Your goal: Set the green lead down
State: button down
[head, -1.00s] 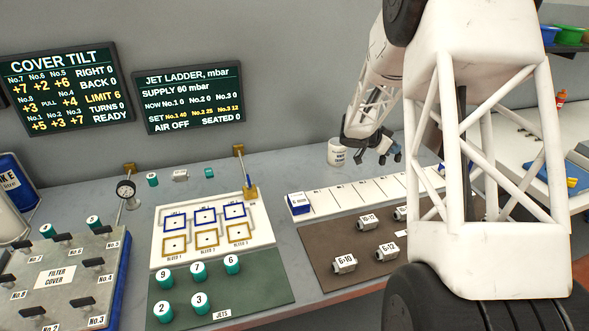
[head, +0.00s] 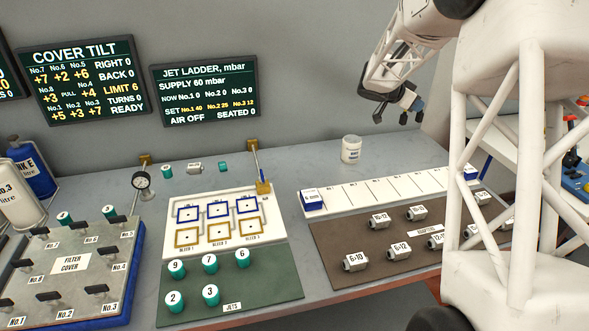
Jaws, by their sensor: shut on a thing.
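My gripper (head: 402,103) is in the head view at the upper right, raised above the back of the bench. It hangs to the right of and above a white jar (head: 351,152). Its dark jaws are small and seen from the side. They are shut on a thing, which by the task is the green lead. I cannot make out its green colour or shape at this size. No green lead shows clearly elsewhere in the view.
A white numbered strip (head: 400,186) and brown adapters mat (head: 335,240) lie below my gripper. Grey bench behind the jet board has free room.

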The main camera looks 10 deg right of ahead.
jog(key=shift+w+a+f+n+t+y, duration=0.65)
jog(key=shift+w+a+n+t+y, duration=4.65)
jog(key=shift+w+a+n, duration=3.05)
jog(key=s+a+r+n+g+y, duration=0.15)
jog(key=a+n+y, duration=0.35)
jog(key=a, duration=0.5)
jog(key=s+a+n+g+y, duration=0.1)
jog(key=s+a+n+y, duration=0.3)
jog(key=a, duration=0.5)
notch_tip(320, 180, down, 11)
jog(key=w+y, duration=0.1)
jog(key=shift+w, duration=0.3)
jog(key=shift+n, duration=0.25)
notch_tip(320, 180, down, 6)
jog(key=shift+f, duration=0.1)
jog(key=shift+f, duration=1.85)
